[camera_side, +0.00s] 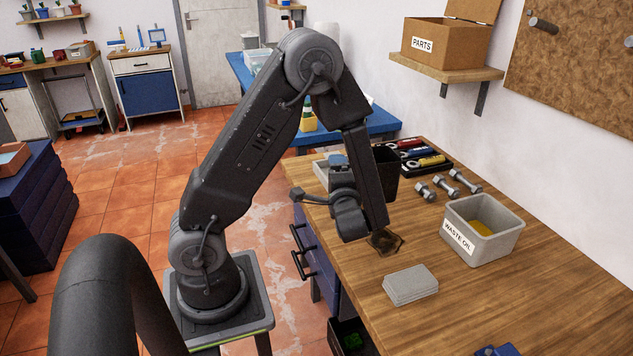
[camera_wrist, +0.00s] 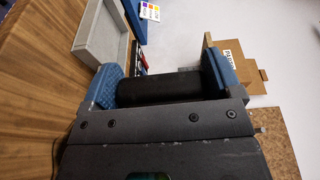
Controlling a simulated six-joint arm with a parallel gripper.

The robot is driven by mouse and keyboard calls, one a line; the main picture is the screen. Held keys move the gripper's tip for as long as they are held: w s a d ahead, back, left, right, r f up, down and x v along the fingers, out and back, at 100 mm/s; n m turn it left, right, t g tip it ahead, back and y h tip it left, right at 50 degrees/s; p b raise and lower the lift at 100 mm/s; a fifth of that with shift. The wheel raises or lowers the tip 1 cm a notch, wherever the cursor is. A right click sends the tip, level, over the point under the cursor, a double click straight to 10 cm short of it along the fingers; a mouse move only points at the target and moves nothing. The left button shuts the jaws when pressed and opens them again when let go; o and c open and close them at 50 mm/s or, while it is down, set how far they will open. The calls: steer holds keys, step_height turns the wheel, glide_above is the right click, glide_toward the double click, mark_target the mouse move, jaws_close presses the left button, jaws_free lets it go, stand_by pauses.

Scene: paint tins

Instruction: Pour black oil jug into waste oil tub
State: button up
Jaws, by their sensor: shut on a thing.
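The black oil jug (camera_side: 391,170) shows partly behind my forearm in the side view, roughly upright. My gripper (camera_side: 343,166) is beside it, mostly hidden by the arm. In the wrist view my gripper (camera_wrist: 160,86) has its two blue-padded fingers on either side of the black jug (camera_wrist: 158,90), shut on it. I cannot tell clearly whether the jug's base is off the bench. The waste oil tub (camera_side: 504,238) is a grey, open, labelled box on the bench, right of the jug and apart from it. Something yellow-brown lies in its bottom.
A grey stack of sheets (camera_side: 410,285) lies in front of the tub. Metal dumbbell-shaped parts (camera_side: 448,186) and a black tool tray (camera_side: 440,171) lie behind it. A shelf holds a PARTS box (camera_side: 447,48) above.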

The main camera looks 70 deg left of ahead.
mark_target(392, 168)
steer(key=w+d+r+t, duration=0.1)
steer(key=w, duration=0.2)
steer(key=w+d+r+m+t, duration=0.1)
steer(key=w+d, duration=0.1)
steer(key=w, duration=0.2)
steer(key=w+d+r+h, duration=0.1)
steer(key=w+d, duration=0.1)
steer(key=w, duration=0.2)
steer(key=shift+r+m+t, duration=0.3)
steer(key=shift+r+t, duration=0.05)
steer(key=shift+t, duration=0.05)
steer(key=w+d+r+m+t, duration=0.1)
steer(key=w+d+r+t, duration=0.1)
steer(key=w+d+r, duration=0.2)
steer(key=w, duration=0.3)
steer(key=shift+d+r+m+h, duration=0.25)
steer(key=shift+d+m+h, duration=0.05)
steer(key=shift+d+h, duration=0.1)
steer(key=shift+a+f, duration=0.1)
